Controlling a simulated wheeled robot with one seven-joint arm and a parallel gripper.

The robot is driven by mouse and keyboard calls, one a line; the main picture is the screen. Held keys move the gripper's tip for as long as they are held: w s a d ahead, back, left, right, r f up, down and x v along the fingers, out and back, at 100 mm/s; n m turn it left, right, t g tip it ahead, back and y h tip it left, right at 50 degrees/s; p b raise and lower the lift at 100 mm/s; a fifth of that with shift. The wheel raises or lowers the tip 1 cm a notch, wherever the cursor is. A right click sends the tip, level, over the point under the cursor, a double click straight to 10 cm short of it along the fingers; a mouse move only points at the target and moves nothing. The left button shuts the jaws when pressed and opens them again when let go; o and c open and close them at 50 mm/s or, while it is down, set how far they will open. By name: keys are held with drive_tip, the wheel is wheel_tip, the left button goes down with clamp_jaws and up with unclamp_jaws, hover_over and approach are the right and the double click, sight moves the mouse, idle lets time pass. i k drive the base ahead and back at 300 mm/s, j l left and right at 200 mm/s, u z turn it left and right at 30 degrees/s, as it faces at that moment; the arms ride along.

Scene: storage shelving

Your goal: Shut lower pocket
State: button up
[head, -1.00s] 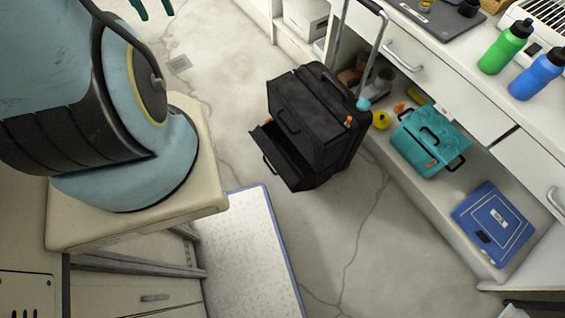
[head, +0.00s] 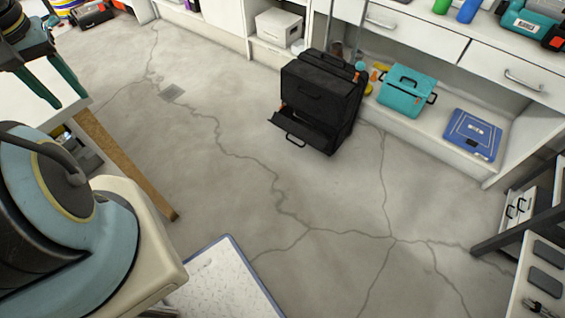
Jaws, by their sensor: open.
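A black rolling tool bag (head: 320,88) stands upright on the floor in front of the shelving. Its lower pocket (head: 303,132) hangs open, tilted out from the front with a handle on its outer face. The upper front section of the bag looks closed. My gripper (head: 70,100) is at the upper left, with two dark green fingers spread apart and nothing between them. It is far to the left of the bag and not touching it.
Behind the bag, a low shelf holds a teal case (head: 405,92) and a blue flat case (head: 473,134). A white table (head: 30,100) is at left, and a dark-framed rack (head: 520,215) at right. Cracked concrete floor (head: 220,190) in between is clear.

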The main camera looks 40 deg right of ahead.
sight(280, 119)
drive_tip(key=k+j+z, duration=0.1)
drive_tip(key=j+z, duration=0.3)
drive_tip(key=k+j+z, duration=0.15)
drive_tip(key=j+z, duration=0.2)
drive_tip(key=k+j+z, duration=0.2)
drive_tip(key=z, duration=0.2)
drive_tip(key=j+z, duration=0.1)
drive_tip(key=z, duration=0.7)
drive_tip(key=u, duration=0.75)
drive_tip(key=i+l+u, duration=0.15)
drive_tip(key=u, duration=0.15)
drive_tip(key=i+l+u, duration=0.15)
drive_tip(key=l+u, duration=0.45)
drive_tip(key=l, duration=0.15)
drive_tip(key=i+l+u, duration=0.15)
drive_tip(key=l+u, duration=0.2)
drive_tip(key=l, duration=0.8)
drive_tip(key=i+l+u, duration=0.1)
drive_tip(key=l, duration=0.65)
